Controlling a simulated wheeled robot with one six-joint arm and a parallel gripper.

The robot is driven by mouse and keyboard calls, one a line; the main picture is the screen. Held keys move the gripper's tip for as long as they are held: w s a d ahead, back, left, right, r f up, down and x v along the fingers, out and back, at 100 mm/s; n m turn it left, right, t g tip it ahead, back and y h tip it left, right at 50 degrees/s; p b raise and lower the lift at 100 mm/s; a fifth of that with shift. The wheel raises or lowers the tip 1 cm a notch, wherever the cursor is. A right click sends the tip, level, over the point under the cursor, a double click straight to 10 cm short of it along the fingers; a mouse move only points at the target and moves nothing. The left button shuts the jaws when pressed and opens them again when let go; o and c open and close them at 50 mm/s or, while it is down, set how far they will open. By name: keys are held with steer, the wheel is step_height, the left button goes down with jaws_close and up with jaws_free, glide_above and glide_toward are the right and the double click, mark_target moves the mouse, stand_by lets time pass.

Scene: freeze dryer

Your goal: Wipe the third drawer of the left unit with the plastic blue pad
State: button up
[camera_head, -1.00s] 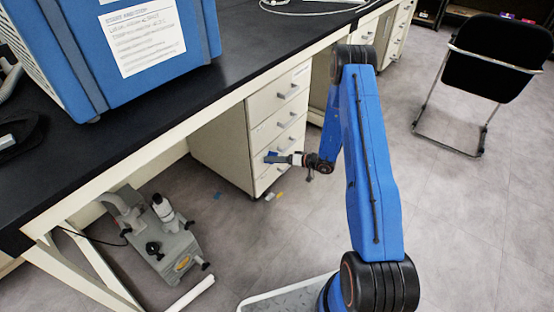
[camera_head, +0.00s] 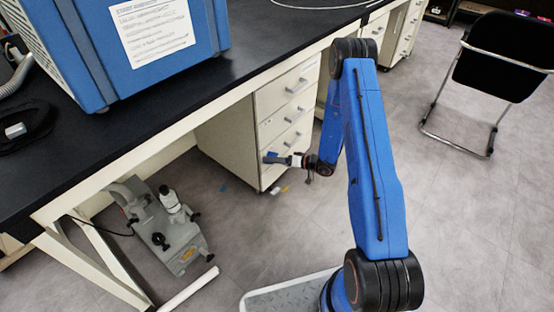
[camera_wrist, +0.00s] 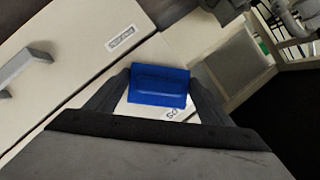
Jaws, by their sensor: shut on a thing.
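The blue plastic pad (camera_wrist: 160,85) is held between the two dark fingers of my gripper (camera_wrist: 158,98) in the wrist view. In the head view my gripper (camera_head: 278,159) is at the lower left front of the cream drawer unit (camera_head: 225,143) under the bench. It partly covers the lower drawers there. The third drawer (camera_head: 285,144) appears closed, just above and behind my gripper. The wrist view shows a drawer front with a grey handle (camera_wrist: 22,66) and a small label (camera_wrist: 120,40) beside the pad. I cannot tell whether the pad touches the front.
A black-topped bench (camera_head: 215,88) overhangs the drawers and carries a large blue machine (camera_head: 85,45). A black chair (camera_head: 497,65) stands at right.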

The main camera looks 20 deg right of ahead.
steer(key=shift+s+a, duration=0.45)
steer(key=shift+a, duration=0.15)
steer(key=shift+s+d, duration=1.1)
steer(key=shift+s, duration=0.35)
steer(key=shift+s+d, duration=0.7)
steer(key=shift+s, duration=0.3)
steer(key=shift+s+d, duration=0.9)
steer(key=shift+s, duration=0.3)
